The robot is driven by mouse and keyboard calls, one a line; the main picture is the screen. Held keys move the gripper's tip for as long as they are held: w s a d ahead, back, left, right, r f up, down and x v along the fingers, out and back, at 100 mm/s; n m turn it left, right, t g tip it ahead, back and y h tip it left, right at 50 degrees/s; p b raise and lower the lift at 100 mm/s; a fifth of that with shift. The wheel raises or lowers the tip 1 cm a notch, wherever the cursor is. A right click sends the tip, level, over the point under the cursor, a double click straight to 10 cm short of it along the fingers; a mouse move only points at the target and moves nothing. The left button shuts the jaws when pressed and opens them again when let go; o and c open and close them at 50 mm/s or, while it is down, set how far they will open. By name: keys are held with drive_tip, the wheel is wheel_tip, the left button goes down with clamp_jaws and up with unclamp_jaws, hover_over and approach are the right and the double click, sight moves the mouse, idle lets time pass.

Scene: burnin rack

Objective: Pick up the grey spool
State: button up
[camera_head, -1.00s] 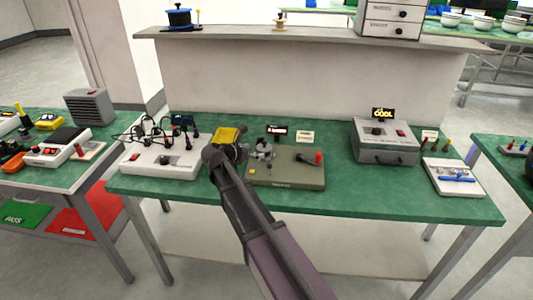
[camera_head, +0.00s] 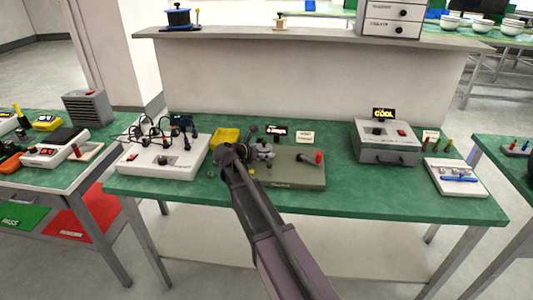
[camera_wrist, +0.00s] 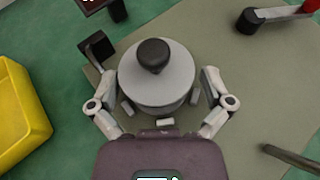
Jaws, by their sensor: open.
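A round light-grey piece with a dark knob on top, which looks like the grey spool (camera_wrist: 150,92), sits on the olive-grey board (camera_wrist: 235,75) in the wrist view. In the head view, a grey piece (camera_head: 263,151) that seems to be the same one stands at the board's left part, just right of my gripper (camera_head: 236,154). In the wrist view my gripper (camera_wrist: 158,112) is open, with one finger on each side of the round piece's near half. Nothing is visibly clamped. Finger contact and height above the board cannot be told.
A yellow tray (camera_wrist: 20,115) lies left of the board. A dark lever with a red end (camera_head: 312,158) stands at the board's right. A white unit with cables (camera_head: 165,158) is at left, a grey box (camera_head: 385,142) at right. The green table front (camera_head: 390,197) is clear.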

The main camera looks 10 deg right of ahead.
sight(264, 142)
idle(0.4)
drive_tip(key=c, duration=0.9)
drive_tip(key=shift+r, duration=0.1)
drive_tip(key=shift+r+p, duration=0.95)
drive_tip(key=shift+p, duration=0.15)
drive_tip(key=shift+r+p, duration=0.8)
drive_tip(key=shift+r, duration=0.05)
drive_tip(key=s+a, duration=0.3)
drive_tip(key=s, duration=0.4)
drive_tip(key=s+a+r+p, duration=0.1)
drive_tip(key=s+a, duration=0.3)
drive_tip(key=s, duration=0.3)
drive_tip(key=shift+s, duration=0.2)
drive_tip(key=shift+a+r, duration=0.1)
